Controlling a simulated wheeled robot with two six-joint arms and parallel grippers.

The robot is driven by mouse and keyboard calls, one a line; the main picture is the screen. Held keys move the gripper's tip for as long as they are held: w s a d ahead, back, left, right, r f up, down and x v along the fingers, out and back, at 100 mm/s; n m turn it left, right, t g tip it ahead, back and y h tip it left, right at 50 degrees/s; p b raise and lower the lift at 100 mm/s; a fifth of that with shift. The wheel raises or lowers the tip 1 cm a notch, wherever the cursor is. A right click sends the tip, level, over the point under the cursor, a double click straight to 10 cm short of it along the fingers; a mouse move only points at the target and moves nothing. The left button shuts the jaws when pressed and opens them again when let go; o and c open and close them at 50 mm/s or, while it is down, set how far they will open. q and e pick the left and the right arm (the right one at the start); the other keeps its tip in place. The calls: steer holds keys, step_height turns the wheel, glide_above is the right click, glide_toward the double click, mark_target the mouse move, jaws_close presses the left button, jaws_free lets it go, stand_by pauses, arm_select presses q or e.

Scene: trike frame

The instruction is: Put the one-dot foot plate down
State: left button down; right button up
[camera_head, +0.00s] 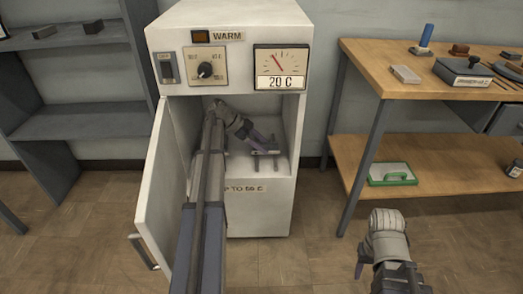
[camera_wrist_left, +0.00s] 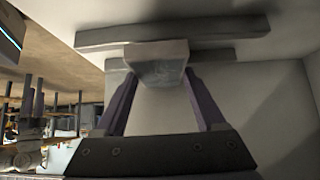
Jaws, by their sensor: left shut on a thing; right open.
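The foot plate (camera_head: 266,151) is a small grey metal piece inside the open white warming cabinet (camera_head: 268,215). My left arm reaches past the open door into the cabinet. My left gripper (camera_head: 254,138) is shut on the plate near the right inner wall. In the left wrist view the purple fingers (camera_wrist_left: 158,75) grip a grey block on the plate (camera_wrist_left: 230,28), whose long bars lie crosswise beyond them. No dot mark can be made out. Whether the plate touches the cabinet floor is unclear. My right gripper (camera_head: 362,268) is open outside, low at the right, partly hidden by its wrist.
The cabinet door (camera_head: 157,195) stands open at the left of my arm. A wooden bench (camera_head: 372,72) with tools and a lower shelf holding a green-edged tray (camera_head: 392,181) stands right. A grey shelf rack (camera_head: 75,122) stands left.

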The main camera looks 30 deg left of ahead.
arm_select(q)
steer(key=shift+f, duration=0.55)
steer(key=shift+r, duration=0.15)
arm_select(e)
steer(key=shift+f, duration=0.4)
arm_select(q)
jaws_free()
arm_select(e)
steer(key=shift+f, duration=0.15)
